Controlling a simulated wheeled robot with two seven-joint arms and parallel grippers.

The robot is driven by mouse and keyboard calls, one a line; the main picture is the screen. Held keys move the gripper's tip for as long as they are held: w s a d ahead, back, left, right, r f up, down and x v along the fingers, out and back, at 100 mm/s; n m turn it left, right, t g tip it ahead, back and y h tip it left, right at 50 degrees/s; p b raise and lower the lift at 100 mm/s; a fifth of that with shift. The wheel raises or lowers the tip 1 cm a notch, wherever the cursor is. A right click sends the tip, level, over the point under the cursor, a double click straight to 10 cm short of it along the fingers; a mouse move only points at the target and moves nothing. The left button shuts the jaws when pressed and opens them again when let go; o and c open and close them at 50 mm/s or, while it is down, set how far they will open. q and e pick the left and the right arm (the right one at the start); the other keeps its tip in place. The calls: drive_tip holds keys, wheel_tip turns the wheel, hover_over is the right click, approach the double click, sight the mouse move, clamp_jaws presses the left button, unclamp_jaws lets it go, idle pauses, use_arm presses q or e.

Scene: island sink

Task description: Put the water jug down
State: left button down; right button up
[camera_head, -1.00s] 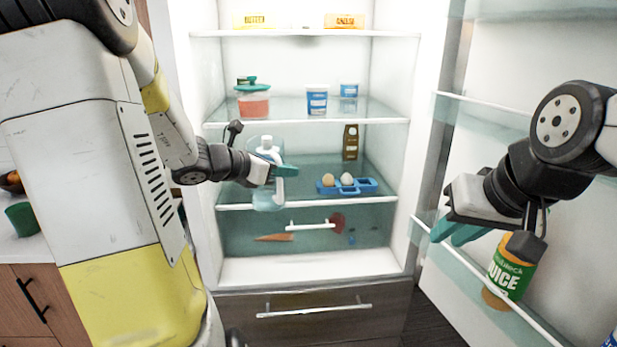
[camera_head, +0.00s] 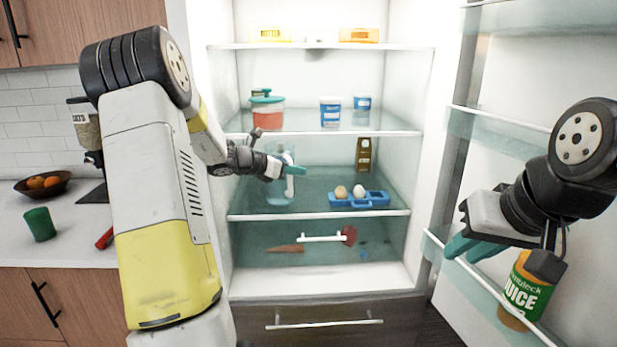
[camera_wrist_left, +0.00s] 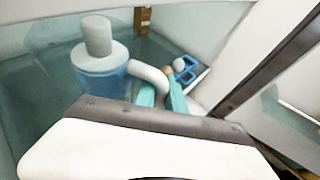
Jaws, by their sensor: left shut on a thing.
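The water jug (camera_head: 279,191) is a clear bluish jug, upright in the fridge at the left of the middle shelf. My left gripper (camera_head: 292,170) is shut on its handle, on the jug's right side. In the left wrist view the jug (camera_wrist_left: 100,70) shows a pale lid, and its white handle (camera_wrist_left: 149,78) meets my teal fingers (camera_wrist_left: 162,95). The jug's base appears over the shelf glass (camera_head: 318,212); I cannot tell whether it touches. My right gripper (camera_head: 468,247) is by the fridge door, with nothing seen in it; its finger gap is unclear.
A blue egg holder (camera_head: 375,200) with eggs stands right of the jug, with a brown carton (camera_head: 363,155) behind. The shelf above holds a red jar (camera_head: 268,117) and blue-white cups. A juice bottle (camera_head: 528,285) stands in the door rack near my right gripper.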

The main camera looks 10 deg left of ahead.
use_arm(q)
drive_tip(key=shift+f, duration=1.1)
drive_tip(key=c, duration=1.4)
unclamp_jaws()
drive_tip(key=shift+f, duration=0.1)
